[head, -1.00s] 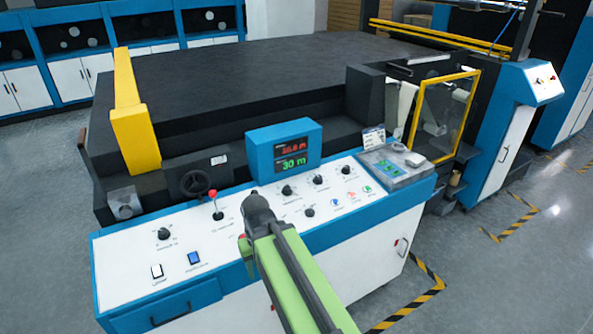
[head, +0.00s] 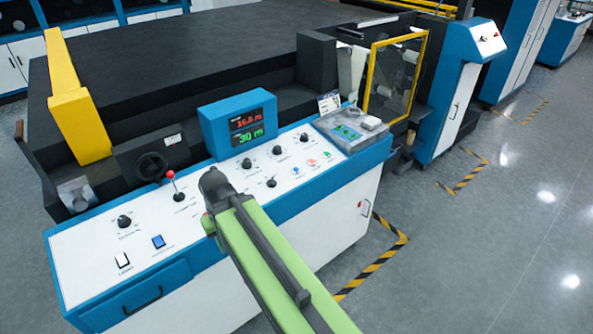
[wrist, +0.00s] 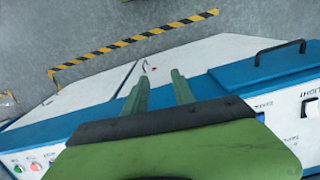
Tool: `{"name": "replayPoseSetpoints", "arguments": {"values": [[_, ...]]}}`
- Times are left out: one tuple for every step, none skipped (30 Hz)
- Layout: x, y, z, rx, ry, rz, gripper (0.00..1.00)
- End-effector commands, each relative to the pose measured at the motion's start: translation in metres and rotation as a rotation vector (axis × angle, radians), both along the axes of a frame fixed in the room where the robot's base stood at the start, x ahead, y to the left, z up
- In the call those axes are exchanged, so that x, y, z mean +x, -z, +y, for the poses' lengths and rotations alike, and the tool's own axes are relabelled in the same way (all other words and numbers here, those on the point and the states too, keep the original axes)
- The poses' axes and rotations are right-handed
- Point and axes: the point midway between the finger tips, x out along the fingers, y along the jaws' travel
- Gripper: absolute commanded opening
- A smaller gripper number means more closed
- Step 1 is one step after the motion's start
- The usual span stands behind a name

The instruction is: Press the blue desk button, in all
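The white control desk (head: 88,262) with blue edges stands in front of the machine. On its left part is a blue rectangular switch (head: 158,241), right of a white switch (head: 122,261). A small round blue button (head: 296,171) sits further right, beside a red one (head: 312,162) and a green one (head: 327,155). My green arm reaches over the desk front between the two blue ones in the head view; its fingers are hidden there. In the wrist view my gripper (wrist: 160,76) has its two fingers apart with nothing between them.
A red-knobbed lever (head: 172,180), a display box (head: 240,123) and several knobs rise from the desk. A drawer handle (head: 142,301) sticks out at the front left. A grey box (head: 350,130) stands at the right end. The floor in front is clear.

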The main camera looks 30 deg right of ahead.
Motion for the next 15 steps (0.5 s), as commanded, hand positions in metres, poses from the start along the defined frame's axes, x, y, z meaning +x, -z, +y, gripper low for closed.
{"name": "replayPoseSetpoints", "arguments": {"values": [[0.0, 0.0, 0.0, 0.0, 0.0, 0.0, 0.23], [0.0, 0.0, 0.0, 0.0, 0.0, 0.0, 0.19], [0.0, 0.0, 0.0, 0.0, 0.0, 0.0, 0.14], [0.0, 0.0, 0.0, 0.0, 0.0, 0.0, 0.1], [0.0, 0.0, 0.0, 0.0, 0.0, 0.0, 0.06], [0.0, 0.0, 0.0, 0.0, 0.0, 0.0, 0.01], [0.0, 0.0, 0.0, 0.0, 0.0, 0.0, 0.0], [0.0, 0.0, 0.0, 0.0, 0.0, 0.0, 0.0], [0.0, 0.0, 0.0, 0.0, 0.0, 0.0, 0.0], [0.0, 0.0, 0.0, 0.0, 0.0, 0.0, 0.0], [0.0, 0.0, 0.0, 0.0, 0.0, 0.0, 0.0], [0.0, 0.0, 0.0, 0.0, 0.0, 0.0, 0.0], [0.0, 0.0, 0.0, 0.0, 0.0, 0.0, 0.0], [0.0, 0.0, 0.0, 0.0, 0.0, 0.0, 0.0], [0.0, 0.0, 0.0, 0.0, 0.0, 0.0, 0.0]]}}
